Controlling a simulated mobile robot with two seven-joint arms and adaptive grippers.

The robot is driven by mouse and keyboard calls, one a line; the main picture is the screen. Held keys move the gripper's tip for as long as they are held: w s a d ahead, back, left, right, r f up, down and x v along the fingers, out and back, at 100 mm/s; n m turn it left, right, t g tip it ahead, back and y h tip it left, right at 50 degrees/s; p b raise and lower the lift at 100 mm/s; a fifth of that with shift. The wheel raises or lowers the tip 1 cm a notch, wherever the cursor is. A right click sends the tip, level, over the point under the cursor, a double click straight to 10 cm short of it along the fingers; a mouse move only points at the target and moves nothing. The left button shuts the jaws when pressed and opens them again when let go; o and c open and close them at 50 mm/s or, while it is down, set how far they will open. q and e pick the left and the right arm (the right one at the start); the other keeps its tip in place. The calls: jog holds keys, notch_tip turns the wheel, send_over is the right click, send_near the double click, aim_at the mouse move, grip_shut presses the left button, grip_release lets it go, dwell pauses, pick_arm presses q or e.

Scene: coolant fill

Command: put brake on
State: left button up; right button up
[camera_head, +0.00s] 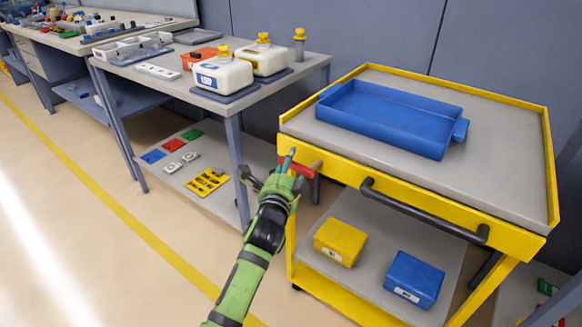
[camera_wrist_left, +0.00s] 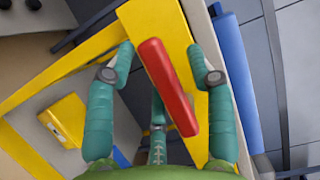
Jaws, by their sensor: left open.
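A red brake lever (camera_head: 299,168) sticks out at the left front corner of the yellow cart (camera_head: 350,178), near its black push handle (camera_head: 420,210). In the left wrist view the red lever (camera_wrist_left: 168,88) is a slanted bar lying between the two teal fingers, with a visible gap on each side. My left gripper (camera_head: 270,171) is open at that corner and partly covers the lever in the head view. It also shows in the left wrist view (camera_wrist_left: 161,55). I cannot tell how deep the lever sits between the fingers. My right gripper is not in view.
A blue tray (camera_head: 455,143) lies on the cart top. A yellow box (camera_head: 340,242) and a blue box (camera_head: 413,279) sit on its lower shelf. A grey table (camera_head: 205,98) with white yellow-capped canisters (camera_head: 222,76) stands at left. The floor in front is clear.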

pick_arm(q)
grip_shut()
